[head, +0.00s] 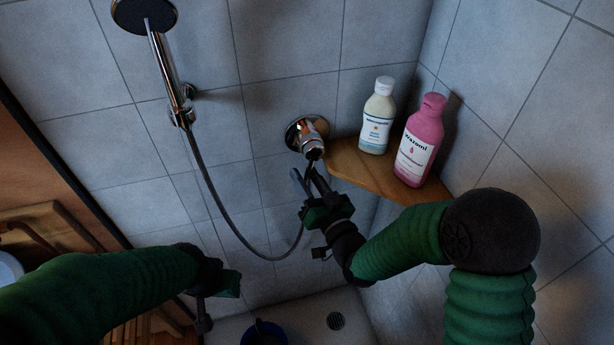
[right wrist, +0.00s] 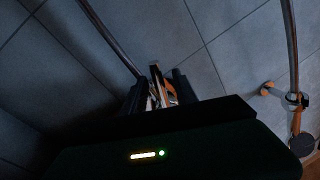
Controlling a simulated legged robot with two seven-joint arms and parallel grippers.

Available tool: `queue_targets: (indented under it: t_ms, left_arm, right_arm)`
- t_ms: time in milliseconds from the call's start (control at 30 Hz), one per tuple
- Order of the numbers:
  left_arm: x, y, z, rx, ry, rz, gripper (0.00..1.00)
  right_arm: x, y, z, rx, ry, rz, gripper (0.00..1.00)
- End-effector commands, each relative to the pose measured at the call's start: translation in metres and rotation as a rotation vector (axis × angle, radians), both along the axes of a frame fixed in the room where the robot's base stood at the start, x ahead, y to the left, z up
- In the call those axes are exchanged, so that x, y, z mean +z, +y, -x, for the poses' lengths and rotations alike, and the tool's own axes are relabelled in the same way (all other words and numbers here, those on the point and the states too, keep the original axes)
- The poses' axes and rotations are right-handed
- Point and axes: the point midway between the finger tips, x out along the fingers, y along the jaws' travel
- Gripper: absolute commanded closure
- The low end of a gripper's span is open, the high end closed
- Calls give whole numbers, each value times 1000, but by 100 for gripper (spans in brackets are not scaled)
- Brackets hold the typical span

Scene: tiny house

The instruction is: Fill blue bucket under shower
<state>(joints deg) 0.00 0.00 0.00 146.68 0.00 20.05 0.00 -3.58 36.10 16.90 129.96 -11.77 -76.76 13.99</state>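The blue bucket (head: 264,334) is at the bottom edge of the head view, low near the shower floor, mostly cut off. The chrome shower head (head: 146,14) hangs in its wall holder at upper left, and no water shows. The chrome tap (head: 308,136) is on the back wall. My right gripper (head: 307,178) is just below the tap, its fingers apart. The right wrist view shows a shiny part, apparently of the tap (right wrist: 160,86), between the fingers; contact is unclear. My left gripper (head: 204,318) points down at lower left, left of the bucket; its fingers are unclear.
A wooden corner shelf (head: 385,178) holds a white bottle (head: 378,116) and a pink bottle (head: 420,140), close to my right forearm. The shower hose (head: 224,212) loops down left of my right gripper. A wooden stool-like piece (head: 50,228) stands at left.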

Motion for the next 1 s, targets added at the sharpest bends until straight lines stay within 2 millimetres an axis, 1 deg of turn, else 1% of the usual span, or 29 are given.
queue_targets:
  t_ms: [267,367,467,600,633,700,733,800,900,1000]
  left_arm:
    - [0,0,0,0,0,0,65]
    - [-1,0,0,0,0,0,65]
    - [-2,0,0,0,0,0,65]
    - [-4,0,0,0,0,0,65]
    - [11,0,0,0,1,0,65]
    - [28,0,0,0,0,0,65]
    - [35,0,0,0,-1,0,65]
    - [53,0,0,0,-1,0,65]
    - [74,0,0,0,-1,0,65]
    - [90,0,0,0,0,0,65]
  right_arm:
    - [0,0,1,0,0,1,65]
    - [-1,-4,7,0,0,1,65]
    - [-2,-12,23,1,1,2,65]
    - [-5,-30,55,-1,3,3,65]
    - [2,-34,62,0,8,3,65]
    - [3,-42,78,-1,11,3,65]
    - [4,-44,82,0,11,2,65]
    - [5,-46,83,2,8,1,65]
    - [4,-49,90,2,8,2,65]
    - [2,-53,96,1,6,2,65]
